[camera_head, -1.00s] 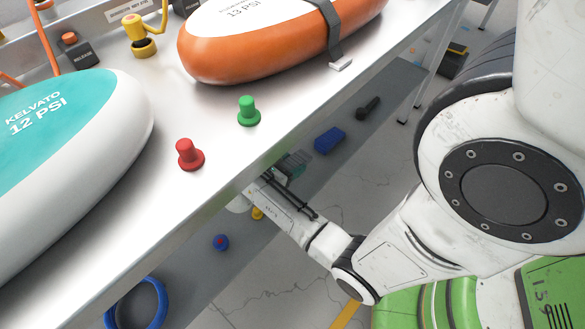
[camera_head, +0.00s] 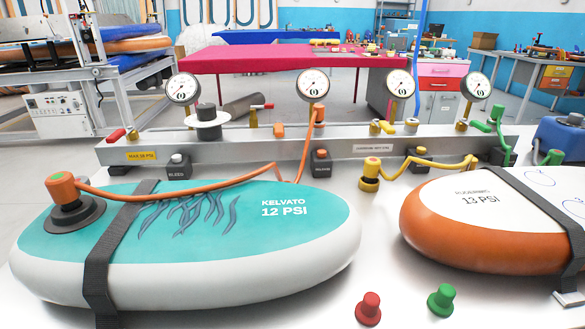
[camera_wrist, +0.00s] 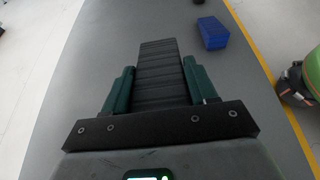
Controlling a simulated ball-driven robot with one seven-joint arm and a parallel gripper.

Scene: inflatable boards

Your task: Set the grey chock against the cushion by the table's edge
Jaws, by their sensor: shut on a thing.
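My gripper (camera_wrist: 158,68) shows only in the wrist view, its two dark green fingers closed on the sides of a dark grey, ribbed block, the chock (camera_wrist: 158,88). The chock sticks out past the fingertips over a grey surface; whether it touches that surface I cannot tell. In the head view a teal and white inflatable cushion (camera_head: 300,262) lies at the left of the table, strapped down. An orange and white one (camera_head: 440,235) lies at the right, also strapped. Which cushion is the one meant I cannot tell. My gripper is out of the head view.
A blue block (camera_wrist: 213,33) lies right of the chock on the grey surface (camera_wrist: 85,70). A red peg (camera_head: 368,308) and a green peg (camera_head: 441,300) stand on the white tabletop in front of the cushions. A gauge manifold (camera_head: 240,150) with hoses runs behind them.

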